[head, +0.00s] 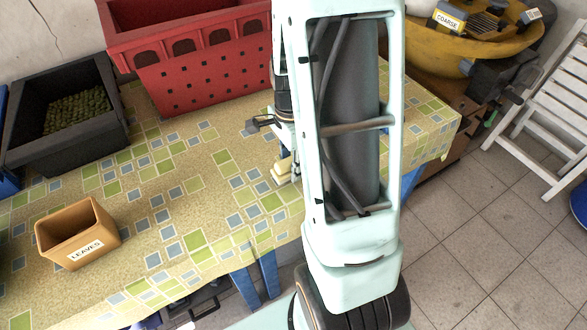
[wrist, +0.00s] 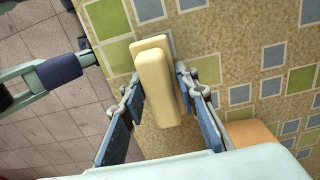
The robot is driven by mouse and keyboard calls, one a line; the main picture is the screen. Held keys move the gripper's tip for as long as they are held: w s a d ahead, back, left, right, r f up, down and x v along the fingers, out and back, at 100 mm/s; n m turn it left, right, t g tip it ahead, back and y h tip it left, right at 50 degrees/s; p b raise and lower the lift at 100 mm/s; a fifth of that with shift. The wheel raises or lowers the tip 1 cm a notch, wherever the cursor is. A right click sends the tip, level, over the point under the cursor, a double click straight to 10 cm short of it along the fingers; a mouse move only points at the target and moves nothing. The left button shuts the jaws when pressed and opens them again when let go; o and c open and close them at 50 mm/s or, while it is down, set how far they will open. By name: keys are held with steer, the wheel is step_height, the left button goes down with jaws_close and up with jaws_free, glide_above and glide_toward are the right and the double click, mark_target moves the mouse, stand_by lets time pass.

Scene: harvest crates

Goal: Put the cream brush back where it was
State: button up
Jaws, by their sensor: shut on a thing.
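The cream brush (wrist: 157,88) is between the two fingers of my gripper (wrist: 160,84) in the wrist view, with the patterned tabletop below it. My gripper is shut on it. In the head view a small part of the cream brush (head: 283,172) shows just left of my arm, near the table's front part. My arm hides most of the gripper there. Whether the brush touches the table cannot be told.
The tablecloth-covered table (head: 170,190) holds a tan box labelled LEAVES (head: 80,235), a black crate of green produce (head: 110,125) and a red crate (head: 200,75). A yellow basin (head: 420,55) stands at the back right. The table's middle is clear.

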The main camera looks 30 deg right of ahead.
mark_target(291, 160)
steer(key=shift+f, duration=0.55)
steer(key=shift+f, duration=0.25)
steer(key=o, duration=1.1)
steer(key=shift+r, duration=0.1)
step_height(291, 160, up, 12)
steer(key=shift+r+p, duration=0.2)
steer(key=shift+p, duration=0.65)
